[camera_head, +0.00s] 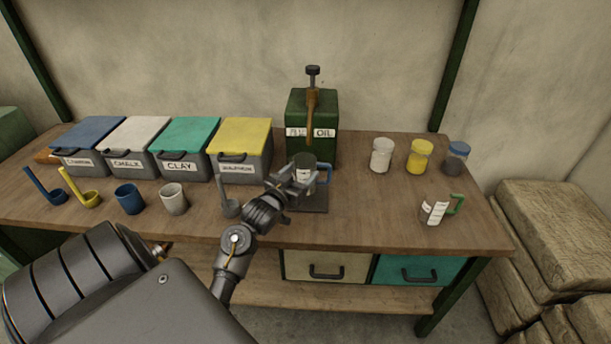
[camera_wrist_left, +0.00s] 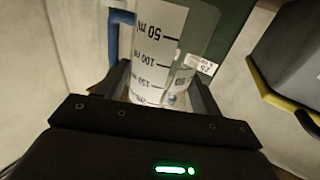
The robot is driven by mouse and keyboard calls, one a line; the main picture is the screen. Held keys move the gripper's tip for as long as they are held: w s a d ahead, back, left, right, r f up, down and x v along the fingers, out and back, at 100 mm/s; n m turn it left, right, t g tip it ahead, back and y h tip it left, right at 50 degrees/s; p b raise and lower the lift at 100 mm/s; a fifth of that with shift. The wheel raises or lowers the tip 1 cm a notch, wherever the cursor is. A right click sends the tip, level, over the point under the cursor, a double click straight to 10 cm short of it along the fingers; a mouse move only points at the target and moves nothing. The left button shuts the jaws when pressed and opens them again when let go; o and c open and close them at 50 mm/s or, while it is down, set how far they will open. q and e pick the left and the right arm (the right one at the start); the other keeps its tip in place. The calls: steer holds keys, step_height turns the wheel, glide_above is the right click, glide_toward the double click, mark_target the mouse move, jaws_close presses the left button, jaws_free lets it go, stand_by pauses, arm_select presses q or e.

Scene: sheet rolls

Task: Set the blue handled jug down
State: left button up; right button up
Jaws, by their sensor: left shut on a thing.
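A dark square plate (camera_head: 310,201) lies on the bench just below the jug. The gripper hides the jug's base, so I cannot tell whether it touches the plate. My right gripper is not in view.
The green oil can (camera_head: 318,112) with a spout stands close behind. A green handled jug (camera_head: 435,210) and several jars, including a yellow one (camera_head: 420,156), stand right. Lidded bins (camera_head: 188,150), cups and ladles stand left. Bench top (camera_head: 370,205) right of the plate is clear.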

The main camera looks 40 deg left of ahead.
arm_select(q)
steer(key=shift+w+a, duration=0.15)
steer(key=shift+w, duration=0.55)
steer(key=shift+w+a, duration=0.1)
steer(key=shift+w, duration=0.6)
step_height(320, 180, down, 3)
steer(key=shift+f+p, duration=0.2)
steer(key=shift+p, duration=0.2)
steer(key=shift+f, duration=0.1)
steer(key=shift+s+f, duration=0.1)
steer(key=shift+f, duration=0.35)
steer(key=shift+s+d+f+b, duration=0.1)
steer(key=shift+b, duration=0.2)
